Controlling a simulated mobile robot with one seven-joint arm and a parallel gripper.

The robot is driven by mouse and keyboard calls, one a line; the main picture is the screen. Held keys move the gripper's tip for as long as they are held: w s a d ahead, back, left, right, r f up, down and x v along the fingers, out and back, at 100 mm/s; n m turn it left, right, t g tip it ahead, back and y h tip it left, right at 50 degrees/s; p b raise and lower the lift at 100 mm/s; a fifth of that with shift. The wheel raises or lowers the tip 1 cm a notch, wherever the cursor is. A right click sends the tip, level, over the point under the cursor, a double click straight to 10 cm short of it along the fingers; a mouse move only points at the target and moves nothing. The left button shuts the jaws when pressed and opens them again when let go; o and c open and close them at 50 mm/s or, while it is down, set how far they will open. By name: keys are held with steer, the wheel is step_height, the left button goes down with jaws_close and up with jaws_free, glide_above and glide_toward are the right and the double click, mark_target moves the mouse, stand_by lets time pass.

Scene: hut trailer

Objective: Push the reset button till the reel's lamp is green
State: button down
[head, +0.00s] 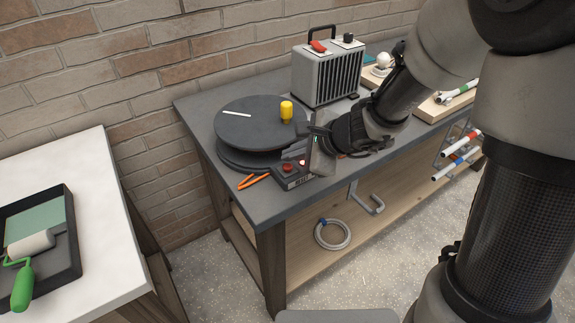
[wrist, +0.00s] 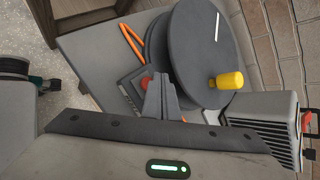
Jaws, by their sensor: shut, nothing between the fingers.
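The cable reel (head: 250,125) is a dark round disc with a yellow knob (head: 286,110) and a white stripe, at the left end of the grey bench. It also shows in the wrist view (wrist: 195,55). At its front edge is a small dark box (head: 291,181) with a red button (head: 287,169) and a small lamp (head: 302,162) glowing red. My gripper (head: 290,154) is shut and empty, just above the box.
A grey heater (head: 327,75) stands behind my gripper on the bench (head: 240,203). A white table (head: 90,180) with a paint tray (head: 70,235) is at left. A brick wall closes the back.

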steer(key=shift+f, duration=0.15)
steer(key=shift+f+b, duration=0.3)
steer(key=shift+b, duration=0.3)
steer(key=shift+f+b, duration=0.5)
steer(key=shift+b, duration=0.05)
stand_by(0.5)
steer(key=shift+r, duration=0.1)
steer(key=shift+r+p, duration=0.7)
steer(key=shift+r, duration=0.1)
step_height(320, 180, up, 5)
steer(key=p, duration=0.4)
steer(key=shift+r, duration=0.1)
stand_by(0.8)
